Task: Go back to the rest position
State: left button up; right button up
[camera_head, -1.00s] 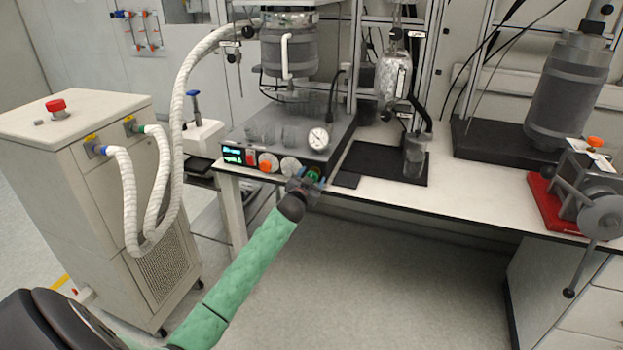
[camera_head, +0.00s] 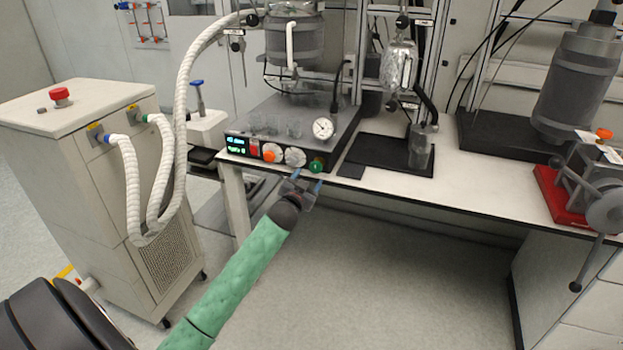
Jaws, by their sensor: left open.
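My left gripper (camera_head: 307,184) is at the end of the green-sleeved arm that comes in from the lower left. It is open, with its blue-tipped fingers apart and nothing seen between them. It is just in front of and below the front panel of the reactor base (camera_head: 345,127), close to the bench edge. The green knob (camera_head: 317,165) on that panel shows just above the fingertips, with a small gap between. The panel also has an orange knob (camera_head: 271,152), a white knob (camera_head: 295,157) and a lit display (camera_head: 237,146). My right gripper is not in view.
A white cabinet (camera_head: 75,120) with ribbed hoses (camera_head: 181,115) stands at the left. The floor below the bench is clear.

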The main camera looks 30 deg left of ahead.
pick_arm(q)
jog(key=s+d+f+g+h, duration=0.2)
jog(key=s+d+f+g, duration=0.3)
jog(key=s+d, duration=0.7)
jog(key=s+d+f+g+h, duration=0.2)
jog(key=s+d+f+g, duration=0.3)
jog(key=s, duration=1.4)
jog(key=s+d+f+g+h, duration=0.2)
jog(key=s+d+f+g, duration=0.3)
jog(key=s+d+f, duration=0.6)
jog(key=s+d, duration=0.5)
jog(key=d, duration=0.3)
jog(key=shift+s+d+f+m, duration=0.15)
jog(key=shift+s+f+m, duration=0.15)
jog(key=shift+m, duration=0.1)
